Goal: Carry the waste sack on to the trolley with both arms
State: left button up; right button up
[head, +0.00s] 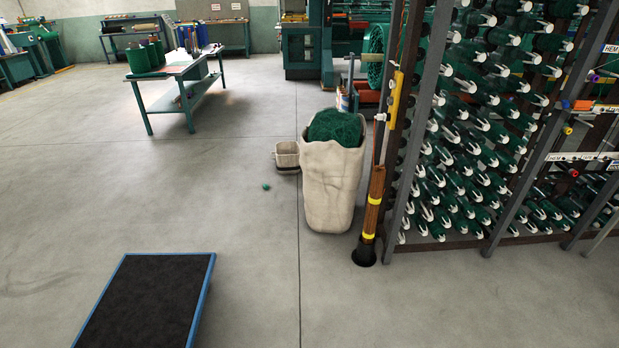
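The waste sack (333,186) is a tall cream cloth sack filled to the top with green netting (335,127). It stands upright on the floor right of centre, close to the rack. The trolley (150,302) is a low flat platform with a black top and a blue edge. It lies at the lower left, cut off by the bottom of the view, and its visible top is empty. The sack and the trolley are well apart. Neither of my grippers shows in the head view.
A post with yellow bands (370,212) stands just right of the sack, before a rack of green spools (480,130). A small bin (287,156) is behind the sack at left. A small green thing (266,187) lies on the floor. Floor between sack and trolley is clear.

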aim_at(141, 317)
jog(key=i, duration=2.95)
jog(key=z, duration=0.4)
